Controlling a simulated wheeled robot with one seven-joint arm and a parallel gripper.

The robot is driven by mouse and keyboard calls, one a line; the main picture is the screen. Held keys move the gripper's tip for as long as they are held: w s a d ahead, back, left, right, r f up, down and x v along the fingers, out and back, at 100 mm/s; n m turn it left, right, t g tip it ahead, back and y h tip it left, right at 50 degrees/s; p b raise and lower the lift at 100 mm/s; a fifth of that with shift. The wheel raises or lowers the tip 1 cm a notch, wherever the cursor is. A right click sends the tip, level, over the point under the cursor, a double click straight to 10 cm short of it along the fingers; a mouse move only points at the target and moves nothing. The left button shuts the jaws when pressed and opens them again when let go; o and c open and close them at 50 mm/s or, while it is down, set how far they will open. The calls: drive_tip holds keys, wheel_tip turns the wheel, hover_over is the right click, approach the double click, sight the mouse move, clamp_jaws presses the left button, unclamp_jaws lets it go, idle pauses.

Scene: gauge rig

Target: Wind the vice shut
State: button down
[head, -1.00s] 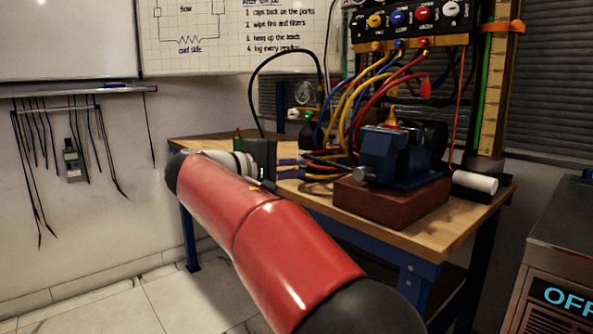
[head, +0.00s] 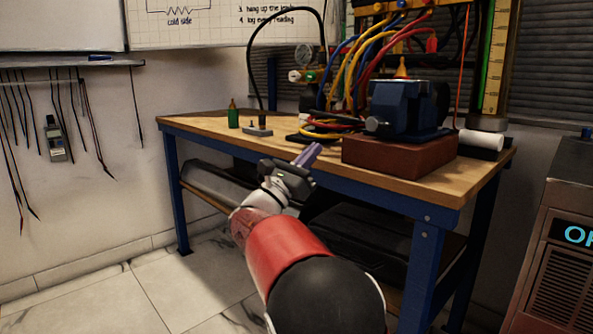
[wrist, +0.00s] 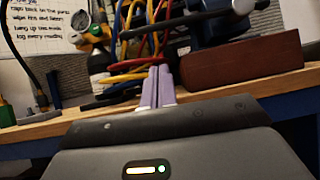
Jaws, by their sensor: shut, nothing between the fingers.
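The blue vice (head: 398,112) stands on a red-brown block (head: 400,155) near the right front of the workbench. Its round metal screw end (head: 376,124) faces the front left. The view is too coarse to tell how far its jaws are apart. My gripper (head: 313,150) is at the bench's front edge, to the left of the block and apart from the vice. Its purple fingers are together and empty. In the wrist view the fingers (wrist: 157,84) point towards the cables, with the vice (wrist: 205,22) and block (wrist: 240,64) to the right.
Blue, yellow and red cables (head: 352,75) hang down to the bench behind my gripper. A green bottle (head: 233,114) and a small grey item (head: 258,131) stand on the bench (head: 200,125) at left. A white roll (head: 481,139) lies right of the vice. The floor at left is clear.

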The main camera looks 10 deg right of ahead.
sight(318, 113)
drive_tip(key=shift+w+d+r, duration=0.2)
drive_tip(key=shift+d+r, duration=0.15)
drive_tip(key=shift+r, duration=0.5)
drive_tip(key=shift+w+d+r, duration=0.2)
drive_tip(key=shift+d+r, duration=0.1)
drive_tip(key=shift+r, duration=0.5)
drive_tip(key=shift+w+d+r, duration=0.2)
drive_tip(key=shift+d+r, duration=0.15)
drive_tip(key=shift+r, duration=0.5)
wheel_tip(318, 113, up, 4)
drive_tip(key=m+g+p, duration=0.1)
drive_tip(key=m+p, duration=0.1)
drive_tip(key=m+g+h+p, duration=0.1)
drive_tip(key=m+g, duration=0.1)
drive_tip(key=m, duration=0.1)
drive_tip(key=shift+w+a+f+h+p, duration=0.15)
drive_tip(key=shift+h+p, duration=0.15)
drive_tip(key=shift+p, duration=0.1)
drive_tip(key=m+g, duration=0.1)
drive_tip(key=m+g+p, duration=0.1)
drive_tip(key=shift+r+m, duration=0.3)
drive_tip(key=shift+r, duration=0.1)
